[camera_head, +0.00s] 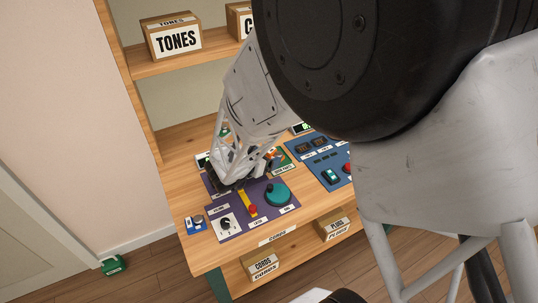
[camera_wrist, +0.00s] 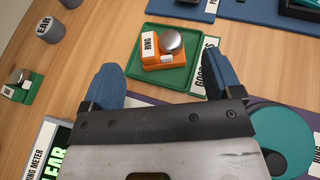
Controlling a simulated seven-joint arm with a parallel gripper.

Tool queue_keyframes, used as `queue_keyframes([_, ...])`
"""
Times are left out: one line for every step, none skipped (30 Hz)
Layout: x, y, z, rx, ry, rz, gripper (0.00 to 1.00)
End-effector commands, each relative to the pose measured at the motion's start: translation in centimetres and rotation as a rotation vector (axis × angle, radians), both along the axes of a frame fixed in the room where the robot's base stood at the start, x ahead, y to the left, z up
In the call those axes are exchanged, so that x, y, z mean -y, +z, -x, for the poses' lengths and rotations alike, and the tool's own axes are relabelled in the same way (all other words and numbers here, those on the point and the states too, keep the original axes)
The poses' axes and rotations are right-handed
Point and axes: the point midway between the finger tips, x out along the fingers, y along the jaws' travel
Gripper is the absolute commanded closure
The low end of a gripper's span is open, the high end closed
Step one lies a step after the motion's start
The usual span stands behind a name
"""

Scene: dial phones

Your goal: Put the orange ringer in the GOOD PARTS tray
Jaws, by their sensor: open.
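The orange ringer (camera_wrist: 165,54), with a silver bell and a RING label, sits inside the green GOOD PARTS tray (camera_wrist: 184,83) in the wrist view. In the head view, part of the tray (camera_head: 286,161) shows beyond my gripper, and the ringer is mostly hidden there. My gripper (camera_wrist: 160,76) is open, with blue fingertips apart and nothing between them. In the wrist view the ringer lies beyond the fingertips, apart from them. In the head view my gripper (camera_head: 236,172) is low over the purple panel.
The purple panel (camera_head: 243,215) carries a teal dial (camera_head: 278,194) and a red button. A blue panel (camera_head: 323,158) is at the right. A grey EAR cup (camera_wrist: 48,31) and a green ringer (camera_wrist: 17,89) stand at the left in the wrist view. Bare wood lies between them and the tray.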

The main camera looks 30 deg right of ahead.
Motion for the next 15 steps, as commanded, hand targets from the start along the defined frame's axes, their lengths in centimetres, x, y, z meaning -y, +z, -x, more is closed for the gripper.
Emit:
queue_keyframes([-0.6, 0.2, 0.2, 0.000, 0.002, 0.001, 0.15])
queue_keyframes([-0.8, 0.4, 0.4, 0.000, 0.002, 0.001, 0.15])
queue_keyframes([-1.2, 0.5, 0.5, 0.000, 0.002, 0.001, 0.15])
queue_keyframes([-1.5, 0.7, 0.6, 0.000, 0.002, 0.001, 0.15])
queue_keyframes([-1.8, 0.8, 0.7, 0.000, 0.002, 0.001, 0.15])
queue_keyframes([-2.1, 1.0, 0.9, 0.001, 0.002, 0.001, 0.15])
queue_keyframes([-2.4, 1.1, 1.0, 0.001, 0.003, 0.000, 0.15])
queue_keyframes([-2.7, 1.2, 1.1, 0.001, 0.003, 0.000, 0.15])
queue_keyframes([-3.1, 1.4, 1.3, 0.001, 0.002, 0.000, 0.15])
queue_keyframes([-3.3, 1.5, 1.4, 0.001, 0.002, 0.000, 0.15])
queue_keyframes([-3.6, 1.6, 1.5, 0.001, 0.002, 0.001, 0.15])
queue_keyframes([-4.0, 1.8, 1.6, 0.001, 0.002, 0.001, 0.15])
queue_keyframes([-4.3, 1.9, 1.7, 0.001, 0.002, 0.001, 0.15])
queue_keyframes([-4.5, 2.0, 1.9, 0.001, 0.002, 0.000, 0.15])
queue_keyframes([-4.8, 2.2, 2.0, 0.000, 0.002, 0.000, 0.15])
